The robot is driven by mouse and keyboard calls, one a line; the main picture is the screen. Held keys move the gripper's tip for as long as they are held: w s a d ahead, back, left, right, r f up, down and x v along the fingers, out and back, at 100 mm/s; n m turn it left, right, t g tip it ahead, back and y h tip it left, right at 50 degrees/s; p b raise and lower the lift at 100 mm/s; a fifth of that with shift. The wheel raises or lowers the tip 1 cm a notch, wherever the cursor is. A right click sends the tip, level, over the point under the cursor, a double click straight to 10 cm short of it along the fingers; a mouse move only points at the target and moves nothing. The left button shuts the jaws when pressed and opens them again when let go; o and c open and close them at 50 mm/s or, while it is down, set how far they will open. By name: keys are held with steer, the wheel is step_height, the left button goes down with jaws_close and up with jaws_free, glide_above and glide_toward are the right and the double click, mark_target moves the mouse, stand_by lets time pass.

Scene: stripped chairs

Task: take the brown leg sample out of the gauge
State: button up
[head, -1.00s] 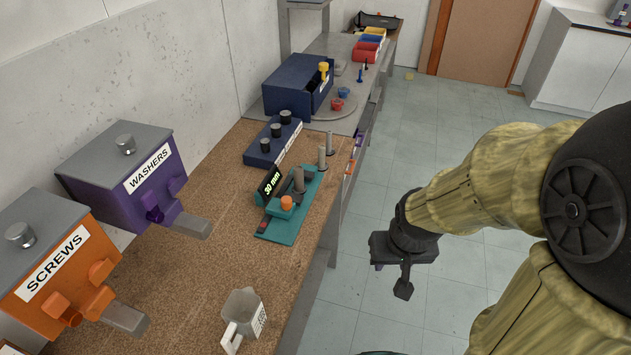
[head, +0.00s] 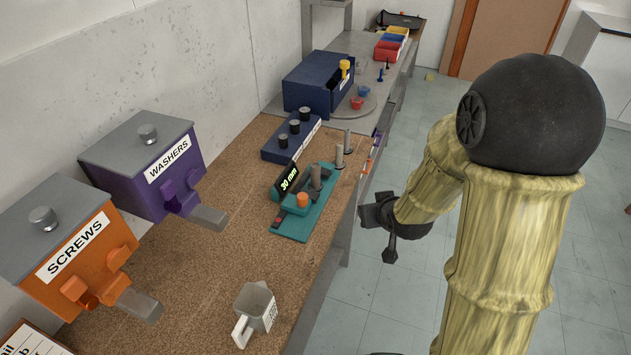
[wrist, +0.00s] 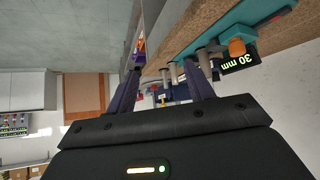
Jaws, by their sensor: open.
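The teal gauge (head: 300,222) lies on the brown bench top near its right edge, with a display reading "30 mm" and an orange knob. A grey-brown upright cylinder, the leg sample (head: 316,177), stands in it. In the wrist view, which is upside down, the gauge (wrist: 222,32) is at the upper right and the sample (wrist: 207,53) shows close by the right finger. My gripper (head: 364,213) is beyond the bench's edge, to the right of the gauge and apart from it. In the wrist view my gripper (wrist: 160,72) is open with nothing between its fingers.
Two more upright cylinders stand behind the gauge, one nearer (head: 339,157) and one farther (head: 347,138). Floor to the right is open.

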steer(key=w+a+n+t+y, duration=0.2)
steer(key=w+a+t+y, duration=0.2)
steer(key=a, duration=0.4)
steer(key=shift+w+a+f+n+y, duration=0.15)
steer(key=shift+w+a+n+y, duration=0.25)
steer(key=shift+w, duration=0.85)
steer(key=shift+w, duration=0.1)
